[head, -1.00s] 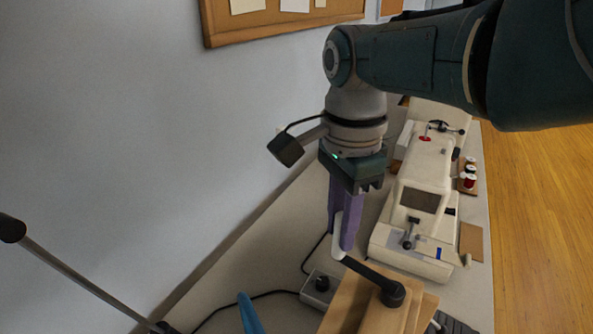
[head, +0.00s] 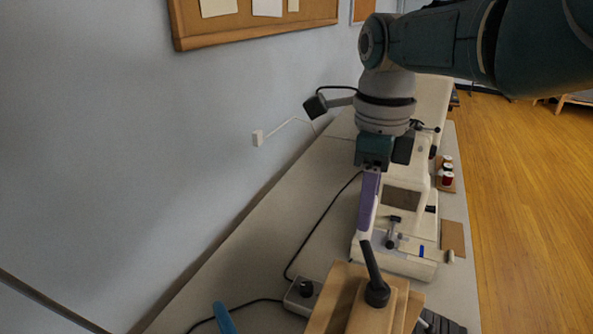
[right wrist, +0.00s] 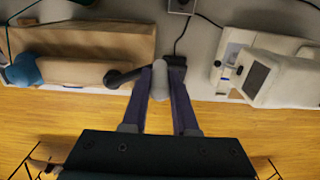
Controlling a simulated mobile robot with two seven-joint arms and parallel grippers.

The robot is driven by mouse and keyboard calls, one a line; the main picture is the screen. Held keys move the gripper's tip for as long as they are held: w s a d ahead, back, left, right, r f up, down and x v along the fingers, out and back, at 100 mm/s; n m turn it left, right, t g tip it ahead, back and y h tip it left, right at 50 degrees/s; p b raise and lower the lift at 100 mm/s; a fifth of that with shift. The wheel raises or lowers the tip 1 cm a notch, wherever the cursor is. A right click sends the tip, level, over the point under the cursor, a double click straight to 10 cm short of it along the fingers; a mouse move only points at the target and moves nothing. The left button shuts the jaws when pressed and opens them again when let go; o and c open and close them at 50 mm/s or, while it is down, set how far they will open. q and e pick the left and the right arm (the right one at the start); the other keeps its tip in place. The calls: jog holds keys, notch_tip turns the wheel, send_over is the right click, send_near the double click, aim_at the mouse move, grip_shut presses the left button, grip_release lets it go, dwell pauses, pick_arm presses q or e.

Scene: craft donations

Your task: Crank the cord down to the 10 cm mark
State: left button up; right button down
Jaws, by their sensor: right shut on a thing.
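The crank has a black arm and hub (head: 377,292) on top of a wooden block (head: 345,290) at the bottom of the head view. Its pale grip (head: 364,222) stands at the far end of the arm. My right gripper (head: 367,215), with purple fingers, is shut on this grip from above. In the right wrist view, the grip (right wrist: 160,82) is between the two fingers (right wrist: 160,75), and the black crank arm (right wrist: 122,77) runs left to the wood (right wrist: 75,72). I cannot make out the cord or the 10 cm mark. My left gripper is not identifiable in view.
A cream sewing machine (head: 405,255) stands on the table beyond the block, with thread spools (head: 447,171) to its right. A small grey box with a black knob (head: 302,292) and a cable lie left of the block. A blue object (head: 225,318) shows at the bottom edge.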

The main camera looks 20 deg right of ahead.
jog(key=shift+s+d+r+m, duration=0.1)
jog(key=shift+d+m, duration=0.15)
jog(key=shift+m, duration=0.05)
jog(key=shift+s+d+p, duration=0.15)
jog(key=shift+d+p, duration=0.25)
jog(key=shift+d, duration=0.1)
jog(key=c, duration=0.7)
grip_release()
jog(key=shift+d, duration=0.1)
